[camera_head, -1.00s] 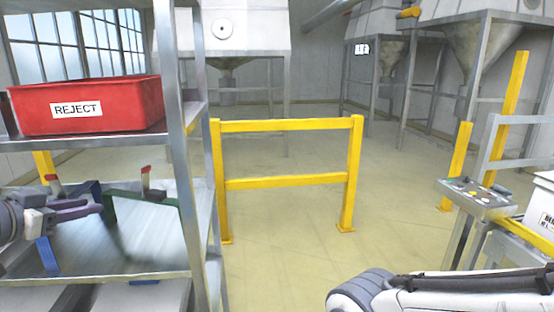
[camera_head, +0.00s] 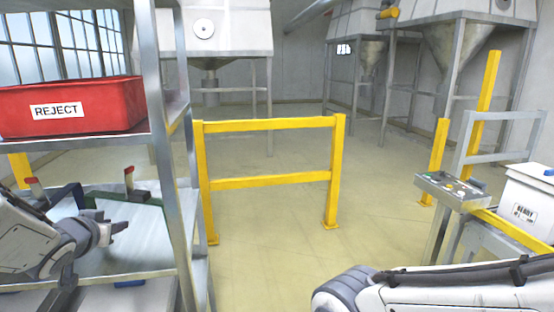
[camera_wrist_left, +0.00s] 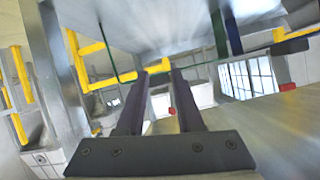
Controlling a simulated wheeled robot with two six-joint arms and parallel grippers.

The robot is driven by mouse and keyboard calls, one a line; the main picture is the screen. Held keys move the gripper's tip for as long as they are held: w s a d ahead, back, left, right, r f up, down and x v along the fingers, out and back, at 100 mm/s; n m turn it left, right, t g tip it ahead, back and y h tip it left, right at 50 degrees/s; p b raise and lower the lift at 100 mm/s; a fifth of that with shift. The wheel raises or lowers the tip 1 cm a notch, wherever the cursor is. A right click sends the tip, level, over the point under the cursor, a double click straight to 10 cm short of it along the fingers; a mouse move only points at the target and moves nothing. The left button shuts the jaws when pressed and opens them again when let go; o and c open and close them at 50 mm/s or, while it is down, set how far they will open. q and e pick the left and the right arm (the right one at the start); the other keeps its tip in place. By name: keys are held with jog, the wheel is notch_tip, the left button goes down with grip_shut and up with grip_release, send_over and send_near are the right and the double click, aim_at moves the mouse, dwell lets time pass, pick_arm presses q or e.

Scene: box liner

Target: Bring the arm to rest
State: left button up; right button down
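My left arm comes in from the left in the head view, beside the metal shelf rack (camera_head: 168,130). Its gripper (camera_head: 120,227) is at the height of the middle shelf, below and in front of a green-framed item with a red-topped handle. In the left wrist view the two dark fingers (camera_wrist_left: 160,75) stand apart with nothing between them. My right arm lies across the bottom right of the head view; its gripper is out of the picture.
A red REJECT bin (camera_head: 100,105) sits on the upper shelf. A yellow barrier (camera_head: 265,125) stands beyond the rack. A control panel (camera_head: 452,190) and a white labelled box (camera_head: 528,205) are at right. Floor between is clear.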

pick_arm(q)
jog(key=s+d+f+g+h, duration=0.2)
jog(key=s+d+f+g, duration=0.3)
jog(key=s+d+f, duration=0.35)
jog(key=s+d+f+g+h, duration=0.1)
jog(key=s+d+f+g, duration=0.45)
jog(key=d+f, duration=0.5)
jog(key=s+d+r+m+g, duration=0.1)
jog(key=s+d+r+m, duration=0.2)
jog(key=s+d, duration=0.3)
jog(key=s+d+r+m, duration=0.4)
jog(key=s+d, duration=0.3)
jog(key=d, duration=0.1)
jog(key=shift+r+m+g+h, duration=0.3)
jog(key=shift+g+h, duration=0.05)
jog(key=shift+h, duration=0.05)
jog(key=shift+s, duration=0.1)
